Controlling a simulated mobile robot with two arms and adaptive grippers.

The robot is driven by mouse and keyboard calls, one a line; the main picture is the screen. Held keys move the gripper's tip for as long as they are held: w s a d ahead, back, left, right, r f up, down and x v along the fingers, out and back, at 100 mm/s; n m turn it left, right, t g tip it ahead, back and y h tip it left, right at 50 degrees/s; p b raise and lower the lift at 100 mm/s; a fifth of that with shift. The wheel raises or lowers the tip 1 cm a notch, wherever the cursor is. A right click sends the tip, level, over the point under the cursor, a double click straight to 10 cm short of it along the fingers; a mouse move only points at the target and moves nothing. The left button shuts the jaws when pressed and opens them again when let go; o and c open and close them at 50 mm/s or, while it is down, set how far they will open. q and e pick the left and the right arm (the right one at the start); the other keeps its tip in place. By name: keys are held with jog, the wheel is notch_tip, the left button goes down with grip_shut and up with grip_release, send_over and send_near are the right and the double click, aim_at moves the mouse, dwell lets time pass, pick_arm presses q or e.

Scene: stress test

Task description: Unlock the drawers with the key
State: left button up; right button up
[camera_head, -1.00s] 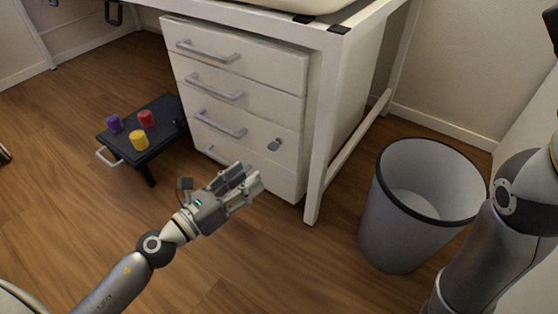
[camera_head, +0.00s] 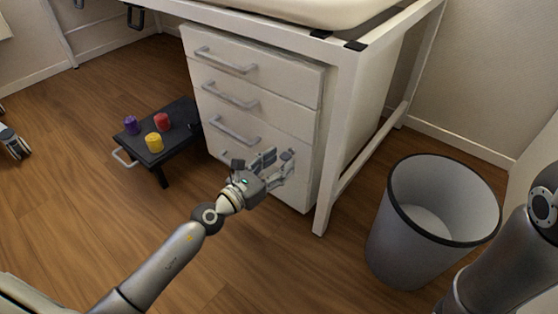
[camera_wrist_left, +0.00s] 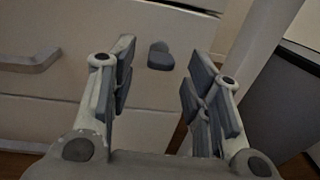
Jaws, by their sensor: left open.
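The white drawer cabinet (camera_head: 262,90) stands under the desk with its drawers closed. A grey key (camera_wrist_left: 160,56) sits at the front of a lower drawer, right of the handles; in the wrist view it lies ahead, between my spread fingers. In the head view the key (camera_head: 287,155) shows just at the fingertips, partly covered. My left gripper (camera_head: 279,163) is open in front of the cabinet's lower right part and holds nothing. It also shows in the wrist view (camera_wrist_left: 155,85). The lowest handle is mostly hidden behind my gripper. My right gripper is out of view.
A grey bin (camera_head: 428,225) stands right of the white desk leg (camera_head: 336,150). A low black table (camera_head: 180,145) with purple, red and yellow cups (camera_head: 154,142) is left of the cabinet. The wooden floor in front is mostly clear.

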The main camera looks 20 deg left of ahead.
pick_arm(q)
jog(key=shift+w+d, duration=0.15)
jog(key=shift+w, duration=0.1)
grip_shut()
